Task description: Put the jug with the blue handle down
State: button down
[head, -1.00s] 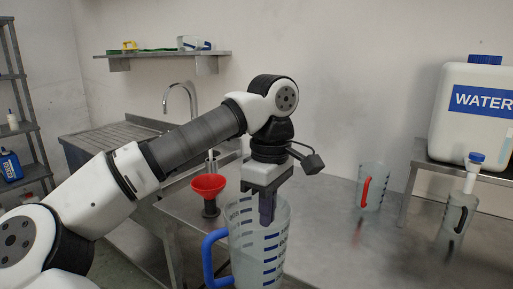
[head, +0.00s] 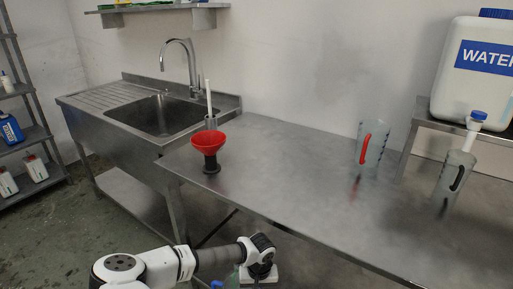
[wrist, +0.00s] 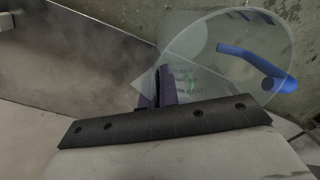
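The clear jug with the blue handle (wrist: 208,47) fills the upper right of the wrist view, its round rim facing the camera. Its blue handle (wrist: 262,65) is on the far right side. My gripper (wrist: 158,88) is shut on the jug's wall at the rim, with purple fingers close together. In the head view my gripper is at the bottom edge, mostly cut off. Only a bit of the blue handle (head: 218,284) shows there, in front of the table's front edge. The jug's base is hidden in the head view.
The steel table (head: 290,190) has a wide clear middle. A red funnel (head: 208,142) stands at its left end. A red-handled jug (head: 371,145) and a black-handled jug (head: 454,180) stand at right, near the water container (head: 478,75). The sink (head: 160,113) is at left.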

jog(key=shift+m, duration=0.5)
jog(key=f, duration=0.4)
jog(key=shift+w+f, duration=0.1)
jog(key=shift+w, duration=0.2)
jog(key=shift+s, duration=0.15)
dwell(0.3)
